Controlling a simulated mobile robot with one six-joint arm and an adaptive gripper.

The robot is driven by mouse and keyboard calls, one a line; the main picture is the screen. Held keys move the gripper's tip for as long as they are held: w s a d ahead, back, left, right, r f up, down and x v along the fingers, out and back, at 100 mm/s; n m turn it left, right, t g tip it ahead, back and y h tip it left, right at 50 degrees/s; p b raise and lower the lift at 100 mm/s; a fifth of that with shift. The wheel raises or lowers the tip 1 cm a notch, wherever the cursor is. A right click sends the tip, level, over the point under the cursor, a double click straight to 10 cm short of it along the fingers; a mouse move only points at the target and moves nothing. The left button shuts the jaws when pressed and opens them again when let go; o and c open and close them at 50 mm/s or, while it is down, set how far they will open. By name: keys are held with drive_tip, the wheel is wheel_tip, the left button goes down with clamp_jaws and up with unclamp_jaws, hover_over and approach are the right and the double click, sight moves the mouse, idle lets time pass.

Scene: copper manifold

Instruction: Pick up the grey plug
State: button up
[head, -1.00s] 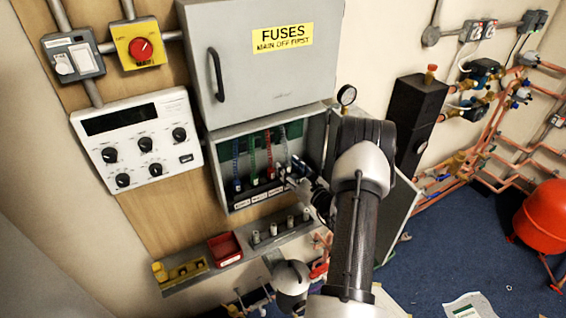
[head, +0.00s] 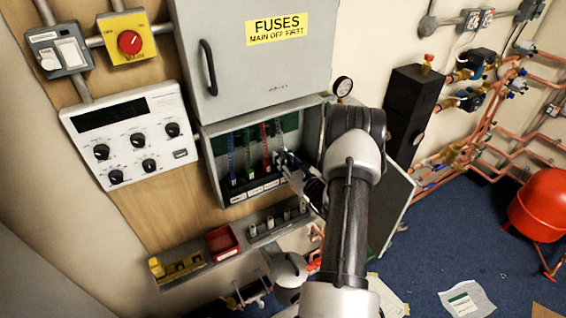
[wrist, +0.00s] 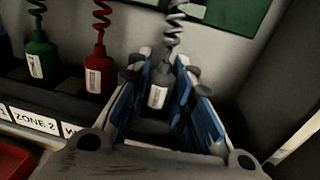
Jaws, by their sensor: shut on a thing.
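The grey plug (wrist: 158,96) has a white label and a grey coiled cord rising from its top. In the wrist view it stands between the blue-padded fingers of my gripper (wrist: 160,78), which is shut on it. The plug is still at the socket row; the fingers hide its lower end, so I cannot tell if it is seated. In the head view my gripper (head: 288,163) reaches into the open lower box at the right end of the row, and largely hides the plug.
A red plug (wrist: 98,72) and a green plug (wrist: 42,60) stand left of the gripper. The box (head: 214,165) has an open door (head: 396,205) on its right. Below is a shelf (head: 215,258) with a red tray (head: 221,243).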

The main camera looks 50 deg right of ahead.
wheel_tip(320, 180, up, 10)
drive_tip(key=shift+p, duration=0.95)
